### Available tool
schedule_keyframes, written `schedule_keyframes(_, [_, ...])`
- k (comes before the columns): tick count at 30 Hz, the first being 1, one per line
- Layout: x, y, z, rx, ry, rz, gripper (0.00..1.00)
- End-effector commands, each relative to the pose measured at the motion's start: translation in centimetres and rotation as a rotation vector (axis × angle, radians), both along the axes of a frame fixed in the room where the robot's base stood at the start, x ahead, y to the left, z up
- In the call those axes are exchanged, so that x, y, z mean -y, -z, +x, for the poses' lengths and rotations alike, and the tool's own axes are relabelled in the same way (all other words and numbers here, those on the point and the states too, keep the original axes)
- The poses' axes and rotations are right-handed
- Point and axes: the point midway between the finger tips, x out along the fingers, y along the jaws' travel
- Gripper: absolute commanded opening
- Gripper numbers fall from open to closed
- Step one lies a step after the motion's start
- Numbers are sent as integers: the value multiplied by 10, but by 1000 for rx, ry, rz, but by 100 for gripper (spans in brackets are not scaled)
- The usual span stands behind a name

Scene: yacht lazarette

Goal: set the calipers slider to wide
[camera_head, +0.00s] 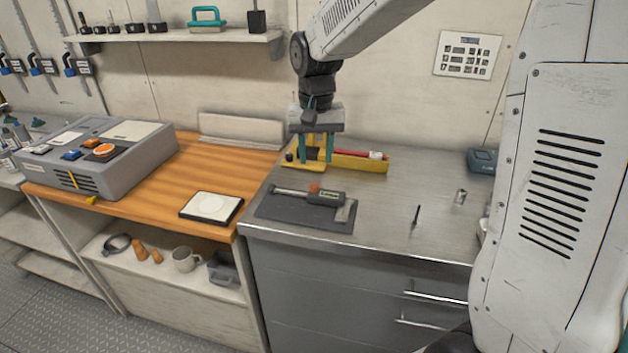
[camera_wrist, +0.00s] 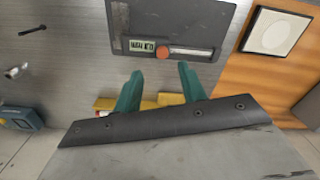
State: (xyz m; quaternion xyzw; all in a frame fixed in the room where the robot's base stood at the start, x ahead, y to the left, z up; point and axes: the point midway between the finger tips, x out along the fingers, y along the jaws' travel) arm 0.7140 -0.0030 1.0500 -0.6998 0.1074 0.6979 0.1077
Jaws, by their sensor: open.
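The calipers (camera_head: 310,194) lie on a dark grey mat (camera_head: 285,212) at the front left of the metal counter. They have a small green display and an orange-red knob on the slider (camera_head: 314,188). In the wrist view the display (camera_wrist: 146,45) and the round slider knob (camera_wrist: 162,50) show beside a pale slot. My gripper (camera_head: 315,161) points down above and behind the calipers, near the yellow tray. Its teal fingers are apart with nothing between them, and in the wrist view the gripper (camera_wrist: 160,75) is open, its tips apart from the knob.
A yellow tray (camera_head: 360,163) with a red-handled tool stands behind the calipers. A dark bolt-like piece (camera_head: 416,215) and a small metal cylinder (camera_head: 460,196) are to the right. A white square pad (camera_head: 211,207) and a grey console (camera_head: 105,155) are on the wooden top at left.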

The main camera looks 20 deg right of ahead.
Motion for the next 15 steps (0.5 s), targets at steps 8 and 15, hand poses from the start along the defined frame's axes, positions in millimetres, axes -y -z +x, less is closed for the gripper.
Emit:
schedule_keyframes(8, [-1, 30, 8, -6, 10, 0, 41])
schedule_keyframes(15, [-1, 67, 8, -6, 9, 0, 41])
